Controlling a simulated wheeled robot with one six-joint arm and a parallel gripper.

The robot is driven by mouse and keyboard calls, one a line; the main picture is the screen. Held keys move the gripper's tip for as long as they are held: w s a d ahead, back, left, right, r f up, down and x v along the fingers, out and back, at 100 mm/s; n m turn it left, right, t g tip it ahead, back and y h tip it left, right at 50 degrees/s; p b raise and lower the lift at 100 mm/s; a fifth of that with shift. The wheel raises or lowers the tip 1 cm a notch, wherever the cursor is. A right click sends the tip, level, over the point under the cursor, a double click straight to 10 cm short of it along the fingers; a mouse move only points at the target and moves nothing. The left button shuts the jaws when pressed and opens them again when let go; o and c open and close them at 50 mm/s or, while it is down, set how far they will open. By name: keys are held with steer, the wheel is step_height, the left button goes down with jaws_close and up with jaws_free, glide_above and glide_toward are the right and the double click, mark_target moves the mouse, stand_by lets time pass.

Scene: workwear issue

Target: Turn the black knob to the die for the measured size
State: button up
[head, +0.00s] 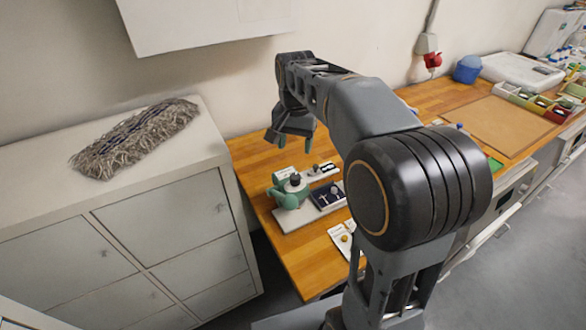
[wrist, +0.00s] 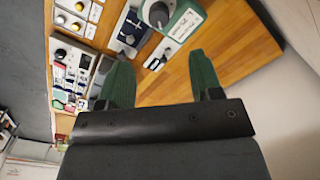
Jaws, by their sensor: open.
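A green device (head: 288,196) stands on a pale base plate on the wooden worktop. A round black knob (head: 294,179) sits on top of it. In the wrist view the knob (wrist: 157,14) shows at the upper edge, beside a white label plate (wrist: 186,23) on a green panel; its print is too small to read. My gripper (head: 295,144) hangs above the worktop, behind the device in the head view, open and empty. In the wrist view its two green fingers (wrist: 160,66) are spread, apart from the knob. Which die the knob points to cannot be told.
A dark tray (head: 320,203) with small metal items lies right of the device. A white card (head: 339,232) with yellow parts lies nearer. A grey cabinet (head: 218,177) with a shaggy mop pad (head: 135,138) stands left. My arm hides part of the worktop.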

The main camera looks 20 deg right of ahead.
mark_target(295, 175)
step_height(295, 175, down, 12)
steer(key=shift+s+p, duration=0.1)
steer(key=shift+p, duration=0.45)
steer(key=c, duration=0.9)
